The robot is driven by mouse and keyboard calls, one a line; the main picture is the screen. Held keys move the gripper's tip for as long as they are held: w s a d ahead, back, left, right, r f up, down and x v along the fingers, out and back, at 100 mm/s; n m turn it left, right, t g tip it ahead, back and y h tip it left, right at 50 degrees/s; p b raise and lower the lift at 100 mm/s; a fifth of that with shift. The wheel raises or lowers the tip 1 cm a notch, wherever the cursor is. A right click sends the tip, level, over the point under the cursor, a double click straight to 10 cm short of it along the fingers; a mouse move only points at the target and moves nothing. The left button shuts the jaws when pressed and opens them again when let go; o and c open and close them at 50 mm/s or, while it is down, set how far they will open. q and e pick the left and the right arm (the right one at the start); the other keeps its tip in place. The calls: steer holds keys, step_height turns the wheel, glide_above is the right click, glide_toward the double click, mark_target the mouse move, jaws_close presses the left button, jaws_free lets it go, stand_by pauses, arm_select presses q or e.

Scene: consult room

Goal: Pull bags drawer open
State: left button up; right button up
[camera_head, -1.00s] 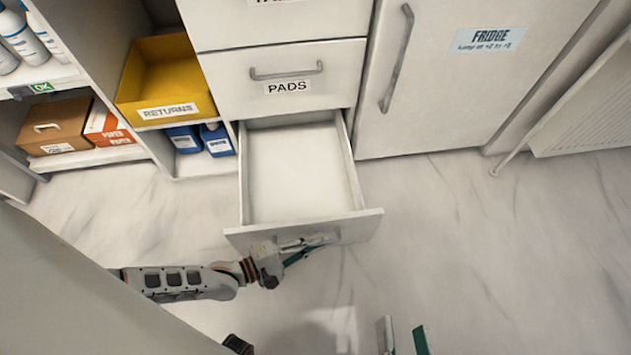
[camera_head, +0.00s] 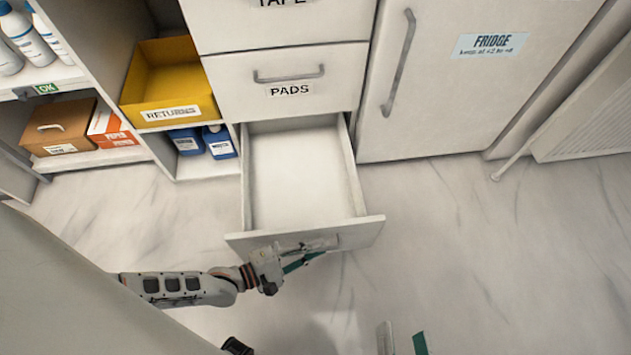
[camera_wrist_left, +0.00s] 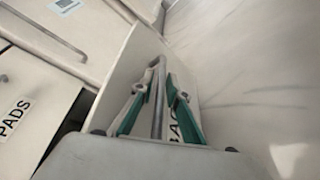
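The bags drawer (camera_head: 305,180) is the lowest drawer, below the PADS drawer. It stands pulled out and its inside looks empty. Its front (camera_head: 355,234) faces the floor side, and part of its label shows as "BAG" in the left wrist view (camera_wrist_left: 184,122). My left gripper (camera_head: 308,250) is at this front. In the left wrist view its green-backed fingers (camera_wrist_left: 157,75) close in on both sides of the bar handle (camera_wrist_left: 158,105). My right gripper (camera_head: 402,342) is at the bottom edge, its fingers apart with nothing between them, away from the drawer.
The PADS drawer (camera_head: 290,75) above is shut. The fridge door (camera_head: 450,100) is shut at the right. A yellow returns bin (camera_head: 170,85), blue bottles (camera_head: 220,143) and a brown box (camera_head: 55,125) sit on shelves at the left. The floor (camera_head: 480,240) right of the drawer is clear.

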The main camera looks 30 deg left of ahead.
arm_select(q)
steer(key=v, duration=0.7)
steer(key=shift+a, duration=0.1)
